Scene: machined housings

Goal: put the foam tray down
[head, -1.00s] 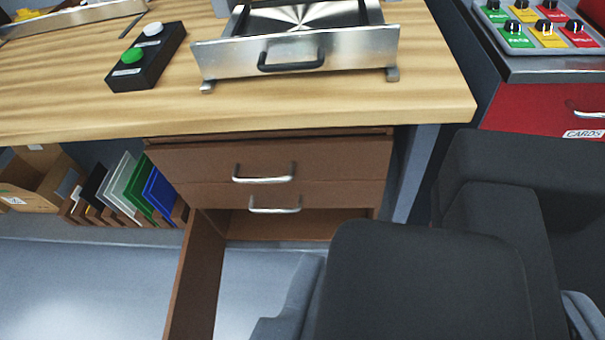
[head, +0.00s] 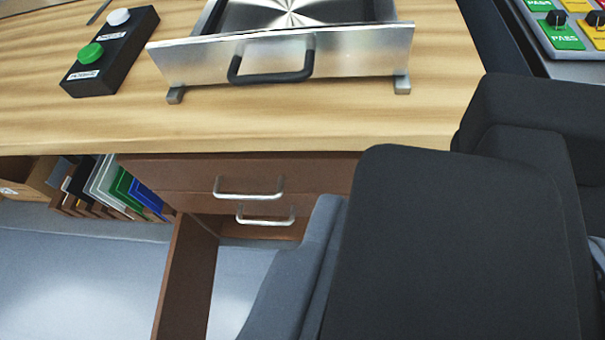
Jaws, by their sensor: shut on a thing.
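My gripper (head: 455,245) fills the lower right as dark rounded blocks with blue-grey parts beside them. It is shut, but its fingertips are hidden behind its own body. I cannot make out the foam tray apart from these dark shapes; what the jaws hold is hidden from this view. The gripper shows in front of a brown drawer unit under the wooden bench (head: 90,135). I cannot tell whether it touches anything there.
A steel drawer front (head: 190,60) with a black handle stands on the bench, beside a black button box (head: 112,60). Coloured panels (head: 122,188) stand left. A control panel (head: 565,30) is at upper right.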

